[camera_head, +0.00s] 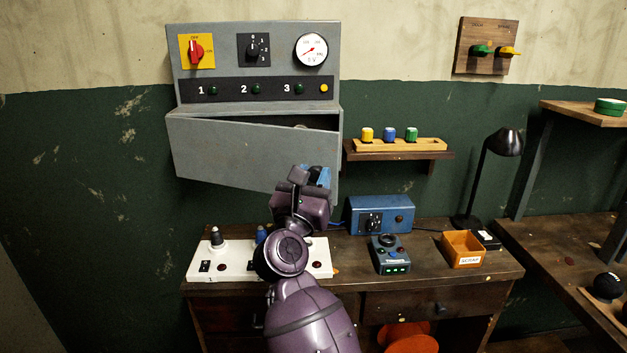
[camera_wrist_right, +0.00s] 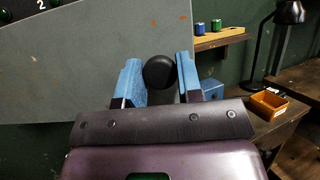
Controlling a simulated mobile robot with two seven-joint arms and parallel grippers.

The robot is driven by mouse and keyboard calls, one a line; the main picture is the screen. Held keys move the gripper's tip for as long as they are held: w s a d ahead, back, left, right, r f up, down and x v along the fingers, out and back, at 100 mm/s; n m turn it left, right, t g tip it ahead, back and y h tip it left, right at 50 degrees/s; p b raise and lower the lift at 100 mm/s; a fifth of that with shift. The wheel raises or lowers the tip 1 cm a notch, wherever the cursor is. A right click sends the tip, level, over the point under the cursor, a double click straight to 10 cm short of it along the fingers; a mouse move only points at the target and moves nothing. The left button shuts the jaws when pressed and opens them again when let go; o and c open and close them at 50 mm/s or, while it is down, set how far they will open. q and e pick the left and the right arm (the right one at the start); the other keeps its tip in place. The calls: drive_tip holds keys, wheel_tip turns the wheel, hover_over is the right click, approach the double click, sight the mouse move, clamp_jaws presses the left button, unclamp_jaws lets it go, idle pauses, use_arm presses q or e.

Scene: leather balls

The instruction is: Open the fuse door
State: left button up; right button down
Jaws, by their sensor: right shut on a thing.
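The fuse door (camera_head: 240,150) is a flat grey panel on the lower part of the grey wall cabinet (camera_head: 258,65). It stands ajar, with its right side swung out from the cabinet and a dark gap along its top. In the right wrist view the door (camera_wrist_right: 90,65) fills the left and middle, with a round black knob (camera_wrist_right: 159,72) on it. My right gripper (camera_head: 314,178) is at the door's lower right, its blue fingers shut on the knob. The arm hides the knob in the head view. My left gripper is not in view.
Below stands a wooden workbench with a white panel (camera_head: 207,267), a blue box (camera_head: 381,215), a small dark device (camera_head: 390,255), an orange bin (camera_head: 462,249) and a black lamp (camera_head: 505,143). A shelf (camera_head: 400,154) with coloured fuses is right of the door.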

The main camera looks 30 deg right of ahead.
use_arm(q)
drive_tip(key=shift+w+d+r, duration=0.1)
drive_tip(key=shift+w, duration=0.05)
use_arm(e)
drive_tip(key=c, duration=0.8)
unclamp_jaws()
